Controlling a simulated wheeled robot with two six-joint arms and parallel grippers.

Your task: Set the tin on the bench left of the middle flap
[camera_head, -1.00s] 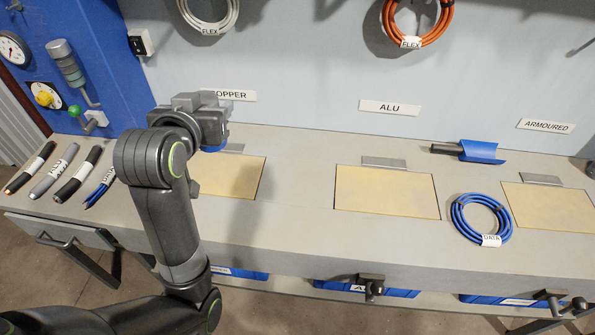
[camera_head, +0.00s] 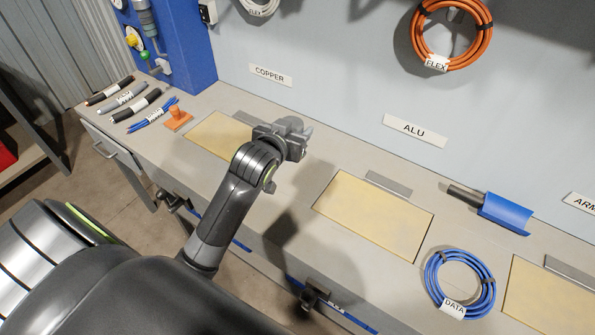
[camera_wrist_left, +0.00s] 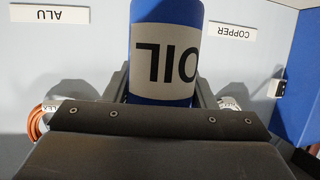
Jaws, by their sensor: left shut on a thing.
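My left gripper (camera_head: 296,136) is shut on the tin and holds it over the bench (camera_head: 270,195), between the left and middle flaps. In the left wrist view the tin (camera_wrist_left: 165,50) is a blue cylinder with a white label reading OIL, upside down in that picture, between the two fingers. In the head view the tin is hidden behind the gripper. The middle flap (camera_head: 372,215) is a pale yellow panel under the ALU sign (camera_head: 414,130), right of the gripper. My right gripper is not in view.
The left flap (camera_head: 215,138) lies under the COPPER sign. A blue DATA coil (camera_head: 460,284) and a blue scoop (camera_head: 504,213) lie right of the middle flap. Cable pieces (camera_head: 136,105) and an orange object (camera_head: 178,116) are at the left end. Bench left of the middle flap looks clear.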

